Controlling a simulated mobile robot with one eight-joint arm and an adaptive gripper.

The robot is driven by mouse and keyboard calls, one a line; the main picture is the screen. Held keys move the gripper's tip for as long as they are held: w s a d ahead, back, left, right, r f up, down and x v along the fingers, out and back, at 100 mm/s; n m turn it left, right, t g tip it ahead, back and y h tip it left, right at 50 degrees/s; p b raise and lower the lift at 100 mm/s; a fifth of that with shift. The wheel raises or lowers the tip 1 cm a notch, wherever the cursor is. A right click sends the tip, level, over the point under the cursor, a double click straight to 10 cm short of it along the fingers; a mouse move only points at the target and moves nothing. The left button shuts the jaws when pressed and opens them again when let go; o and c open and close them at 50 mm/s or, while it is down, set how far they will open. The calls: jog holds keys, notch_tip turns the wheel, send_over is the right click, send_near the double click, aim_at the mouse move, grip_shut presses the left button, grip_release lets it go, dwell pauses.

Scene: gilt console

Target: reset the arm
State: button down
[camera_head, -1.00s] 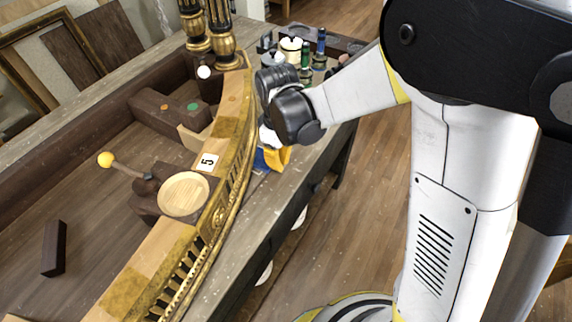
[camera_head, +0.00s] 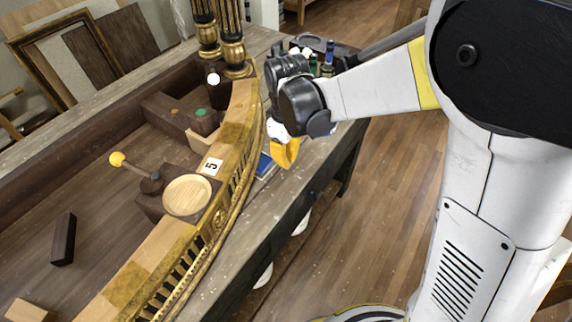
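My arm reaches in from the right over the bench, its dark wrist joints (camera_head: 303,106) above the bench's right edge. The end of the arm points down and away from the camera, so my gripper and its fingers are mostly hidden behind the wrist. A yellow thing (camera_head: 286,153) shows just below the wrist. I cannot tell whether it is part of my gripper, held, or standing behind it. A flat blue thing (camera_head: 265,166) lies on the bench just left of it.
The curved gilt console part (camera_head: 228,195) lies along the bench beside my wrist, with a round wooden disc (camera_head: 187,195) and a yellow-knobbed lever (camera_head: 117,159). Gilt columns (camera_head: 233,50) stand behind. Bottles (camera_head: 329,56) stand beyond the wrist.

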jog(key=s+d+r+m+t+p, duration=0.1)
jog(key=s+d+r+m+t, duration=0.15)
jog(key=d+r, duration=0.35)
jog(key=s+d+r+m+t, duration=0.1)
jog(key=s+d+r+m, duration=0.25)
jog(key=r, duration=0.35)
jog(key=s+d+r+m+t, duration=0.1)
jog(key=s+d+m+t, duration=0.2)
jog(key=s+d+m, duration=0.2)
jog(key=s+d, duration=0.1)
jog(key=s, duration=0.1)
jog(key=shift+s+r, duration=0.3)
jog(key=shift+d+t, duration=0.1)
jog(key=shift+t, duration=0.15)
